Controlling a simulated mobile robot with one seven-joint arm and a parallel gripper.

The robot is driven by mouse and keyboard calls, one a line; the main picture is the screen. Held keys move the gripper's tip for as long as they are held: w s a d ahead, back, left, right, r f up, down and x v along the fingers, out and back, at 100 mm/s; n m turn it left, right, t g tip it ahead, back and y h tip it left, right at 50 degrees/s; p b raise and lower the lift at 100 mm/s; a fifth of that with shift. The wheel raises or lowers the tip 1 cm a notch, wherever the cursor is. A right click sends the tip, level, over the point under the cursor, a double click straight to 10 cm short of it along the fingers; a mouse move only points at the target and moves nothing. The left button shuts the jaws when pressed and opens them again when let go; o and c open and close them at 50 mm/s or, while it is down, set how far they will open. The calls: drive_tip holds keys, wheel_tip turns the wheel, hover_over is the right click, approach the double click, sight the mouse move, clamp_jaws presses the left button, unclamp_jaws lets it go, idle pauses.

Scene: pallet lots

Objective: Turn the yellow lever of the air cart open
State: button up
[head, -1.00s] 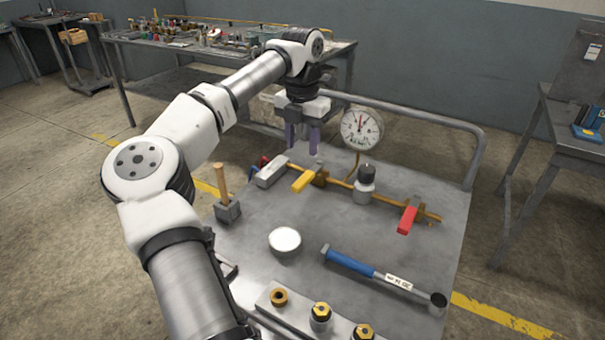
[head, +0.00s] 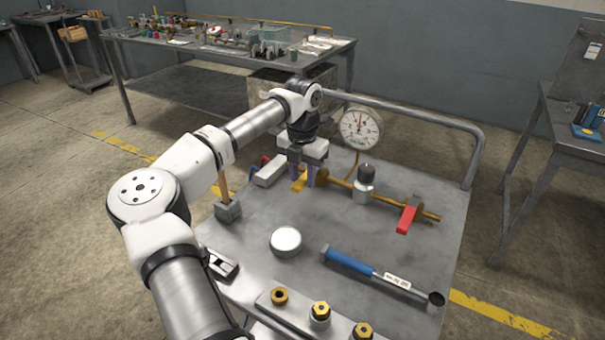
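The air cart (head: 240,262) has a grey metal top with a brass pipe (head: 338,181) along its far side. The yellow lever (head: 299,184) sits at the left part of the pipe, slanting toward the front left and partly hidden by my gripper. My gripper (head: 303,182) points down at the yellow lever, with its two purplish fingers apart, one on each side of it as seen here. I cannot tell whether they touch it. A red lever (head: 407,219) sits at the right end of the pipe.
A pressure gauge (head: 361,127) and a grey fitting with a black knob (head: 364,184) stand right of my gripper. A grey block (head: 270,171) lies to its left. A round tin (head: 286,241), a blue-handled wrench (head: 348,261) and a wooden-handled tool (head: 228,210) are nearer.

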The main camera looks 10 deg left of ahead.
clamp_jaws()
